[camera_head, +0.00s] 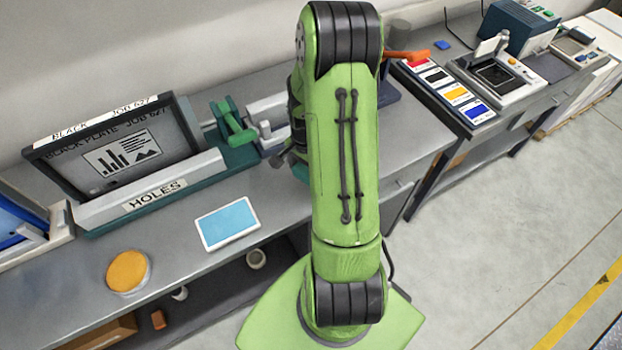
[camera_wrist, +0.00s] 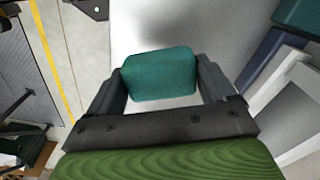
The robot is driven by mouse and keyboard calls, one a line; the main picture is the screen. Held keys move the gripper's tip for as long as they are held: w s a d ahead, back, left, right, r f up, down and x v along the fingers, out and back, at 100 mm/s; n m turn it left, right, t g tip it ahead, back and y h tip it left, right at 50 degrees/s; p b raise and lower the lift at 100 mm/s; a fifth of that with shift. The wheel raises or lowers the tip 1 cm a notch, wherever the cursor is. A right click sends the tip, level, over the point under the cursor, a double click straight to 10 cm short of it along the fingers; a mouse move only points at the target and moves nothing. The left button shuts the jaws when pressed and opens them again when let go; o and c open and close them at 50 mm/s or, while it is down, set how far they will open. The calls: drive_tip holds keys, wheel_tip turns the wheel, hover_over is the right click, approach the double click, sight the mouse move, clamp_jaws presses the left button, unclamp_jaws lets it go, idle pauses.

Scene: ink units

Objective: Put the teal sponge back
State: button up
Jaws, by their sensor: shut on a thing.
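The teal sponge (camera_wrist: 160,73) is a rounded block between the two dark fingers of my gripper (camera_wrist: 158,82) in the wrist view. The gripper is shut on it, one finger at each side. Grey bench top (camera_wrist: 215,28) shows beyond the sponge, with a soft shadow on it. I cannot tell how far the sponge is above the bench. In the head view my green arm hides the gripper; a small teal patch (camera_head: 300,171) shows at the arm's left edge, perhaps the sponge.
A blue-topped pad (camera_head: 228,222) and a round orange-topped item (camera_head: 128,271) lie along the front. Colour cards (camera_head: 442,88) lie on the right bench.

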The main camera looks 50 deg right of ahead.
sight(308, 180)
wheel_tip(308, 180, down, 6)
drive_tip(key=shift+d+r, duration=0.1)
drive_tip(key=shift+r, duration=0.15)
drive_tip(key=shift+f, duration=0.1)
drive_tip(key=shift+f+b, duration=0.15)
drive_tip(key=shift+b, duration=0.2)
drive_tip(key=o, duration=0.8)
drive_tip(key=shift+r, duration=0.2)
